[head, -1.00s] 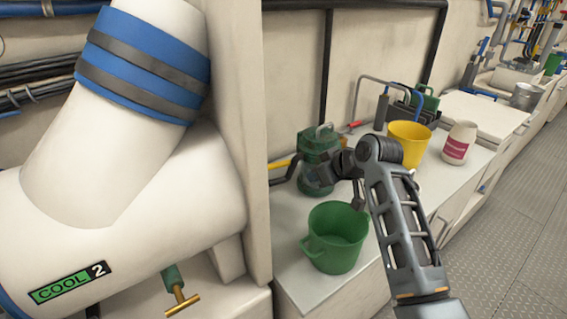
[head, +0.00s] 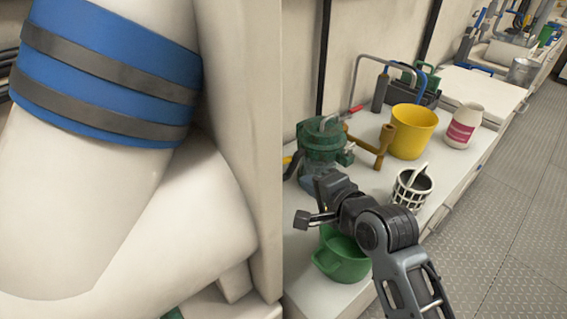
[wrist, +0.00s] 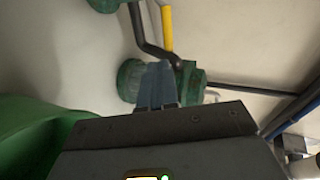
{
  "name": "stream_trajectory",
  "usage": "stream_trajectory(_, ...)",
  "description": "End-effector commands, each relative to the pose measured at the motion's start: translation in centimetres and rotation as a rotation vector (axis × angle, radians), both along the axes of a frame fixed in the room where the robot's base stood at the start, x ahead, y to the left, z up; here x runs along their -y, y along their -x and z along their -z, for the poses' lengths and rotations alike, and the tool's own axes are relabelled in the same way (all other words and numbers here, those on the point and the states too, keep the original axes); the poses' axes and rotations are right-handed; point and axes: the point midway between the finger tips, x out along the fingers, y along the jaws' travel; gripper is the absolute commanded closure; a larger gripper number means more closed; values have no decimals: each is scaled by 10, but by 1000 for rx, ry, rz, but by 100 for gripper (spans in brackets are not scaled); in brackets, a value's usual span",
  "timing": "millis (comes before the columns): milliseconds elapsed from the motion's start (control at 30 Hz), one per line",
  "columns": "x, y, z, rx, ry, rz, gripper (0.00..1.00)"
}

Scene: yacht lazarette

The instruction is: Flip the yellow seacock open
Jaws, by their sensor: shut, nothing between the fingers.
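The yellow seacock handle (wrist: 166,28) shows at the top of the wrist view, beside a bent black part and above a green body (wrist: 192,80). In the head view only a bit of yellow (head: 288,160) shows, at the left edge of the green strainer-like unit (head: 322,142); the rest is hidden by the pale upright. My gripper (head: 303,219) is in front of that unit, over the green bucket. In the wrist view my gripper (wrist: 156,75) is shut and empty, with its fingertips pointing toward the green body and below the yellow handle. I cannot tell whether they touch.
A green bucket (head: 345,260) is below my gripper. A white basket (head: 408,192), a yellow bucket (head: 413,132) and a white bottle (head: 463,126) stand on the counter. A large white pipe (head: 90,220) fills the left. The floor at right (head: 510,230) is clear.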

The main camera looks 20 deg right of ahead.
Motion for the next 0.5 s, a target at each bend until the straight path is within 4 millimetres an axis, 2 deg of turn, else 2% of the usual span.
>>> stream_trajectory(100, -1, 5, -3, 8, -52, 25, 100)
stream_trajectory(233, -2, -1, 0, 9, -67, 31, 100)
stream_trajectory(500, -6, -42, 15, 10, -63, 29, 100)
